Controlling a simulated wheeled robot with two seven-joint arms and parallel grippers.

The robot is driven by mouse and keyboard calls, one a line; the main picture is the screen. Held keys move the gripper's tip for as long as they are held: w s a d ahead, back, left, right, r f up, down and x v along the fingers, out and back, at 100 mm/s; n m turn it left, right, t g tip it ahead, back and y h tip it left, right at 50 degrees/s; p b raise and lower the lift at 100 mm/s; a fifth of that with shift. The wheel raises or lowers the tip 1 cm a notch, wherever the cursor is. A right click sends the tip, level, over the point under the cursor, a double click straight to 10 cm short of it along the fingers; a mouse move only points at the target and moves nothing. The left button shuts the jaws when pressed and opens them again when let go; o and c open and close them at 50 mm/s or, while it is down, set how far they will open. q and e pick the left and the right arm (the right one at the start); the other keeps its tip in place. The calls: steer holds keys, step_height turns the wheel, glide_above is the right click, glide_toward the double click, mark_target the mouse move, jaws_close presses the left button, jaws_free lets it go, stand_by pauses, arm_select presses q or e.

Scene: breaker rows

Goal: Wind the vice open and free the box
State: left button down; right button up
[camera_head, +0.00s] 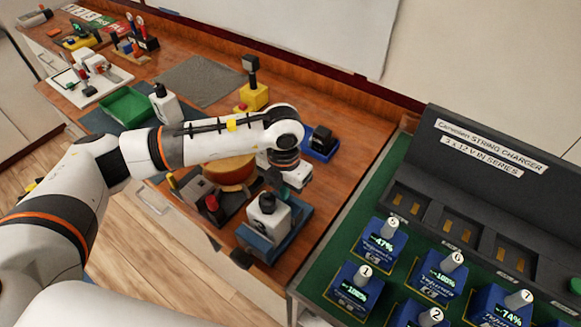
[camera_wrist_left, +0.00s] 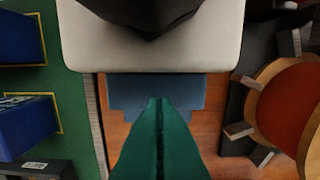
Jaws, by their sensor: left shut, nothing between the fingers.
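My left gripper (camera_head: 292,183) reaches over the bench from the left. Its green fingers (camera_wrist_left: 160,140) are shut together and empty in the left wrist view. Near it stands a whitish box-shaped block with a black knob (camera_head: 268,214), on a blue base (camera_head: 262,246); the block also fills the top of the wrist view (camera_wrist_left: 85,45). The fingertips look apart from it. Left of it is a dark device with grey blocks and a red knob (camera_head: 211,203). A round brown piece (camera_head: 235,172) is partly behind my arm. I cannot tell which part is the vice.
A green bench (camera_head: 318,272) with several blue batteries (camera_head: 383,243) and a dark charger (camera_head: 490,195) stands at right. A small blue-and-black device (camera_head: 320,143) and a yellow block (camera_head: 253,97) sit behind my wrist. A green tray (camera_head: 124,107) and grey mat (camera_head: 198,80) lie further left.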

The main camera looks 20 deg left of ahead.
mark_target(270, 219)
arm_select(q)
steer(key=shift+s+a+r, duration=0.15)
steer(key=shift+s+a, duration=0.05)
steer(key=shift+s, duration=0.35)
steer(key=shift+s+a, duration=0.1)
steer(key=shift+s, duration=0.2)
arm_select(e)
steer(key=shift+r, duration=0.45)
arm_select(q)
steer(key=shift+w, duration=0.15)
steer(key=shift+f, duration=0.2)
steer(key=shift+s+a+f+b, duration=0.15)
steer(key=shift+s+b, duration=0.4)
steer(key=shift+b, duration=0.15)
steer(key=shift+s+r, duration=0.2)
steer(key=shift+s, duration=0.1)
arm_select(e)
steer(key=shift+s+f, duration=0.55)
steer(key=shift+f, duration=0.2)
arm_select(q)
steer(key=shift+w, duration=0.1)
arm_select(e)
steer(key=shift+f, duration=0.1)
